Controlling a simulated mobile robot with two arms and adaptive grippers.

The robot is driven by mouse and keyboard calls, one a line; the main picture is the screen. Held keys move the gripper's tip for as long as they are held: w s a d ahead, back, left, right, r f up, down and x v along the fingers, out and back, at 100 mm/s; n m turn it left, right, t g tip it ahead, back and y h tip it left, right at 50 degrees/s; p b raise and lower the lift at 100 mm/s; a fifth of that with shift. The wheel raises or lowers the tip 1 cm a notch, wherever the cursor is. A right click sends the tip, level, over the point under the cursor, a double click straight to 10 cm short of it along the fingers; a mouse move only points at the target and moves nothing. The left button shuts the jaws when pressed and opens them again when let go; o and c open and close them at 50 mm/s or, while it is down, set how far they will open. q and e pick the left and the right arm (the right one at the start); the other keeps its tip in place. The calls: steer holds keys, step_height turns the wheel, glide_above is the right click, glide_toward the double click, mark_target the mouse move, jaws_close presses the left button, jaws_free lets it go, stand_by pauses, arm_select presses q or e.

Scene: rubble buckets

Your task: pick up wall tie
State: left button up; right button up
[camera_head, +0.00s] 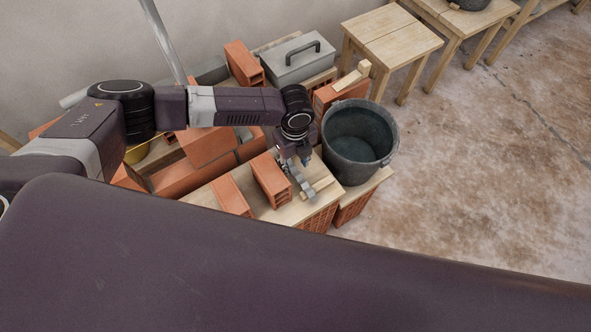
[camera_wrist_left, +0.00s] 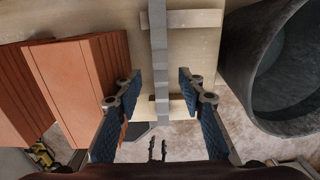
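The wall tie (camera_wrist_left: 159,40) is a narrow grey metal strip. In the left wrist view it runs up the middle, across small wooden strips on a pale board. In the head view a grey piece (camera_head: 305,189), apparently the tie, shows just below my left gripper (camera_head: 296,165). In the left wrist view my left gripper (camera_wrist_left: 159,77) is open, one finger on each side of the tie, with a visible gap to both. I cannot tell the exact height of the fingertips above the board. My right gripper is not in view.
A dark bucket (camera_head: 359,143) stands close right of the gripper. Red bricks (camera_head: 270,180) stand close on the left, also in the wrist view (camera_wrist_left: 88,90). A grey toolbox (camera_head: 299,62) and wooden tables (camera_head: 393,45) are behind. Open floor lies at right.

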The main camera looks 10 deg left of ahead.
mark_target(296, 172)
arm_select(q)
steer(key=shift+f, duration=1.35)
jaws_close()
steer(key=shift+r, duration=0.15)
